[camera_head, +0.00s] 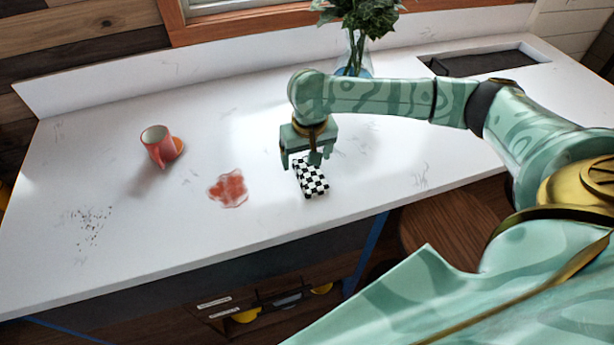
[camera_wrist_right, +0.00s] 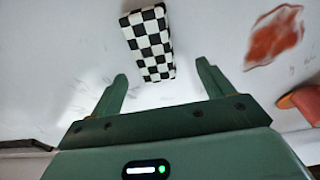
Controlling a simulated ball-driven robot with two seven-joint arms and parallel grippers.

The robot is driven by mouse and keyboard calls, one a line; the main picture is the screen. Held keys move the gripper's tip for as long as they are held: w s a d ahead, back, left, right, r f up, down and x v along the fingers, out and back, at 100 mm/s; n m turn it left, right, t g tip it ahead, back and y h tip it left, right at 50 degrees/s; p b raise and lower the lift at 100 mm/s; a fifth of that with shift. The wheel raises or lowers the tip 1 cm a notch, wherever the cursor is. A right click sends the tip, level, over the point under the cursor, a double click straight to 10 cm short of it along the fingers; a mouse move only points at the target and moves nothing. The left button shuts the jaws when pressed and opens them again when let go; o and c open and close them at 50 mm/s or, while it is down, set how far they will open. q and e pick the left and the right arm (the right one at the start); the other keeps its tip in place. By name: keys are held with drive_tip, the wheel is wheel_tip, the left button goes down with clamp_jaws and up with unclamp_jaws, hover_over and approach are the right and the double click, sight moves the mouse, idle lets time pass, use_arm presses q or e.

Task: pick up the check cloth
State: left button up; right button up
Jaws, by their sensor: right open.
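The check cloth (camera_head: 314,182), a folded black and white checkered block, lies on the white counter near its front edge. My right gripper (camera_head: 307,168) is over the cloth's back end in the head view, pointing down. In the right wrist view the cloth (camera_wrist_right: 150,45) lies ahead of the two spread fingers (camera_wrist_right: 162,82), roughly in line with the gap between them. The jaws are open and empty. I cannot tell whether the fingertips touch the counter. My left gripper is not in view.
A red spill (camera_head: 229,188) lies left of the cloth. A plant in a glass vase (camera_head: 355,55) and a sink (camera_head: 480,63) are behind.

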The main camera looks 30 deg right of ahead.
sight(310, 172)
drive_tip(key=shift+s+f, duration=0.1)
drive_tip(key=shift+f, duration=0.1)
drive_tip(key=shift+s+d+f, duration=0.15)
drive_tip(key=shift+s+f, duration=0.1)
drive_tip(key=f+b, duration=0.1)
drive_tip(key=f, duration=0.1)
drive_tip(key=f+b, duration=0.1)
drive_tip(key=f, duration=0.1)
drive_tip(key=shift+w+d, duration=0.2)
drive_tip(key=shift+w+f, duration=0.1)
drive_tip(key=shift+f, duration=0.15)
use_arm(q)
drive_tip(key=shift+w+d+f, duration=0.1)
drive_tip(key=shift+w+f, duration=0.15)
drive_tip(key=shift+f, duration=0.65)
use_arm(e)
drive_tip(key=shift+r, duration=0.1)
drive_tip(key=c, duration=1)
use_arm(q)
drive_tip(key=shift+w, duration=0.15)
use_arm(e)
drive_tip(key=shift+c, duration=0.4)
drive_tip(key=shift+r, duration=0.1)
